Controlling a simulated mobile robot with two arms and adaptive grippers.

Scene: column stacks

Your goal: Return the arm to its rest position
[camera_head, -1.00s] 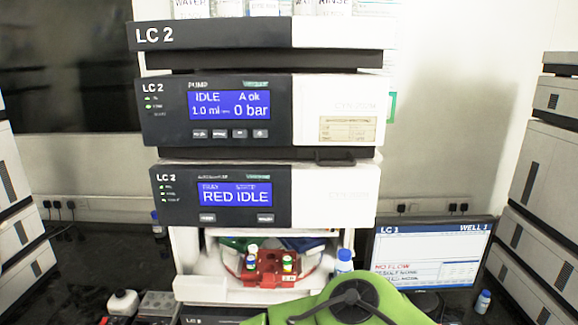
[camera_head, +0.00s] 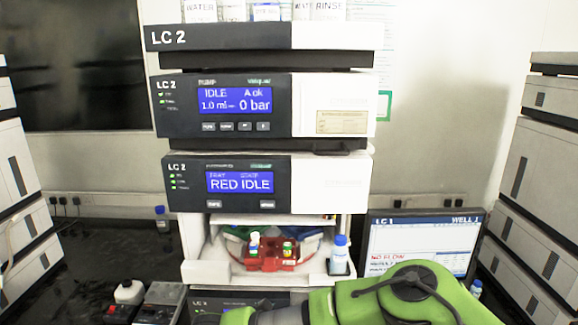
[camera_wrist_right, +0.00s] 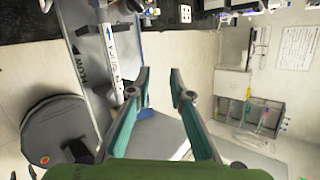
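My right arm (camera_head: 400,295), green with a black cable, crosses the lower right of the head view. Its gripper does not show there. In the right wrist view my right gripper (camera_wrist_right: 159,82) has its two teal-lined fingers apart, with nothing between them. Behind the fingers lie a pale floor or wall surface and a grey panel. My left arm and left gripper are in neither view.
The LC 2 stack has an open lower bay with a red tray (camera_head: 270,262) holding small vials. A blue-capped bottle (camera_head: 339,258) stands at the bay's right. A monitor (camera_head: 420,243) is behind my arm. Other stacks (camera_head: 22,190) flank both sides. A round dark seat (camera_wrist_right: 58,140) shows in the wrist view.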

